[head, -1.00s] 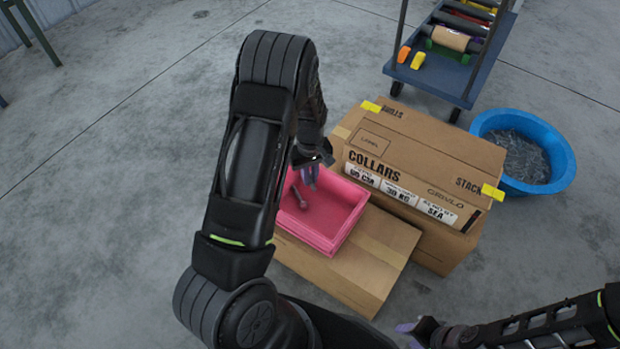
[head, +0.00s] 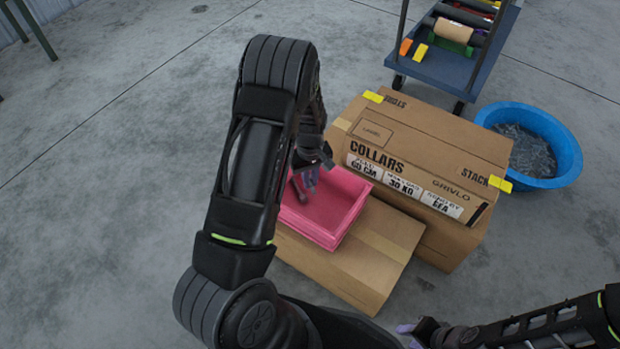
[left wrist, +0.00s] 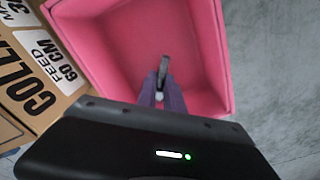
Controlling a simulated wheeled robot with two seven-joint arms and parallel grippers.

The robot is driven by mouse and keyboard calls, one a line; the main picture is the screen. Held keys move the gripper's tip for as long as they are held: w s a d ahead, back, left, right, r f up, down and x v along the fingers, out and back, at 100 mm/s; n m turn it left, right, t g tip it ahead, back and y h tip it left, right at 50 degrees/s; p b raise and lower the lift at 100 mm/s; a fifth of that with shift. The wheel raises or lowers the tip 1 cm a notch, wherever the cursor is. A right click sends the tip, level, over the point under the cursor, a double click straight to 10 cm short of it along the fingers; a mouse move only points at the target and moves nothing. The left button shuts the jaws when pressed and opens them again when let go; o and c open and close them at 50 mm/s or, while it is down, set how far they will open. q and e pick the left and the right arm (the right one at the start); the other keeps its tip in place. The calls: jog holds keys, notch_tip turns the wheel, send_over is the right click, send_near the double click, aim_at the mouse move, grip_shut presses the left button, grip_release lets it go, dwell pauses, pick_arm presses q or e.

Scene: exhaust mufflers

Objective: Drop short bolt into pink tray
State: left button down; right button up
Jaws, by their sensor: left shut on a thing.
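The pink tray (head: 322,236) sits on a cardboard box, left of the taller box marked COLLARS. My left gripper (head: 308,180) is over the tray's back left part, shut on a short grey bolt (head: 299,190). In the left wrist view the purple fingertips (left wrist: 161,95) close on the bolt (left wrist: 163,72), which points toward the inside of the pink tray (left wrist: 85,60). The exact gap between bolt and tray floor is hard to tell. My right gripper (head: 415,329) is low at the bottom edge, away from the tray, and its finger opening is unclear.
The COLLARS box (head: 430,150) stands right beside the tray and rises above it. A blue tub (head: 568,175) with grey metal pieces is on the floor at right. A cart (head: 455,68) with rollers stands at the back. The lower box top (head: 370,250) is bare in front.

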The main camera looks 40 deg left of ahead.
pick_arm(q)
jog(key=c, duration=1.4)
grip_release()
jog(key=shift+r, duration=0.15)
notch_tip(320, 180, up, 8)
jog(key=shift+f+p, duration=0.2)
jog(key=shift+p, duration=0.85)
jog(key=shift+s, duration=0.1)
